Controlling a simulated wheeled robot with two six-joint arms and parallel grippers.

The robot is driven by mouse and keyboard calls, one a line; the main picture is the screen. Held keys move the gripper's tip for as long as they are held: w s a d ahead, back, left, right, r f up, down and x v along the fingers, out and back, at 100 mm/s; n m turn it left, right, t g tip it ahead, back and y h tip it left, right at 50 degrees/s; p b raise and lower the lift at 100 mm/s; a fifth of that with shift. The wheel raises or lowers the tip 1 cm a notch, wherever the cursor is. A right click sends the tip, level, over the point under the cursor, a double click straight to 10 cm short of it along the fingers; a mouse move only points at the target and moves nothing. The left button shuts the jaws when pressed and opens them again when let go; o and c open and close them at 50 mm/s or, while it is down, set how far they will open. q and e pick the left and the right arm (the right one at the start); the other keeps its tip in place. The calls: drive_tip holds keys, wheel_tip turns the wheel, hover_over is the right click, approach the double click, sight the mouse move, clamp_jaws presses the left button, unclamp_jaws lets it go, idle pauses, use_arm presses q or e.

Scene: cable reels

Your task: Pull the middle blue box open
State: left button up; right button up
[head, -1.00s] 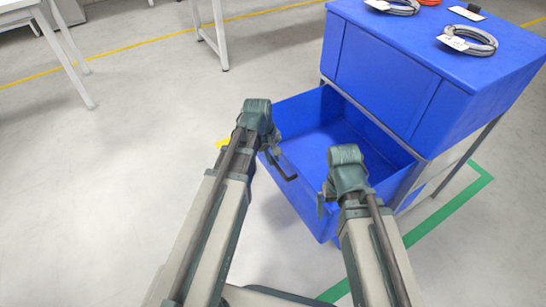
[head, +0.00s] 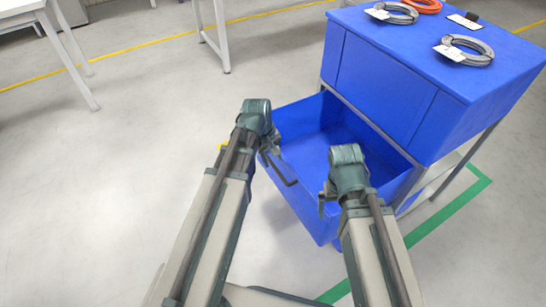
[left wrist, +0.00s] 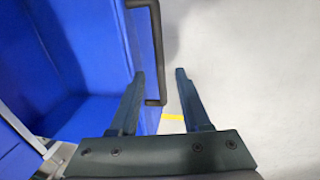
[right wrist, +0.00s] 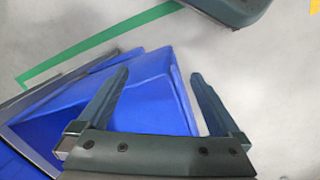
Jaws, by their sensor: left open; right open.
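The middle blue box (head: 318,150) stands pulled out like a drawer from the blue cabinet (head: 385,85), and its visible inside is empty. Its dark bar handle (head: 283,172) is on the front wall; the handle also shows in the left wrist view (left wrist: 156,55). My left gripper (head: 268,153) is open at the handle, whose near end appears between the fingers (left wrist: 160,76). I cannot tell whether they touch it. My right gripper (head: 326,192) is open by the front right part of the box; the blue box (right wrist: 158,88) shows between its fingers (right wrist: 160,75).
Grey cable coils (head: 467,50), an orange cable coil (head: 425,6) and a small dark-and-white item (head: 464,19) lie on the cabinet top. A green floor line (head: 450,212) runs by the cabinet. White table legs (head: 68,55) stand at left. The floor at left is clear.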

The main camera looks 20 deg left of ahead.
use_arm(q)
wheel_tip(320, 180, up, 10)
drive_tip(key=s+a+p, duration=0.1)
drive_tip(key=p, duration=0.8)
drive_tip(key=shift+s+a, duration=0.25)
drive_tip(key=shift+r, duration=0.1)
drive_tip(key=s+d+m+g+y, duration=0.2)
drive_tip(key=s+d+m+y, duration=0.1)
drive_tip(key=s+d+m, duration=0.9)
wheel_tip(320, 180, up, 12)
drive_tip(key=p, duration=1.2)
drive_tip(key=shift+m, duration=0.4)
drive_tip(key=shift+d, duration=0.1)
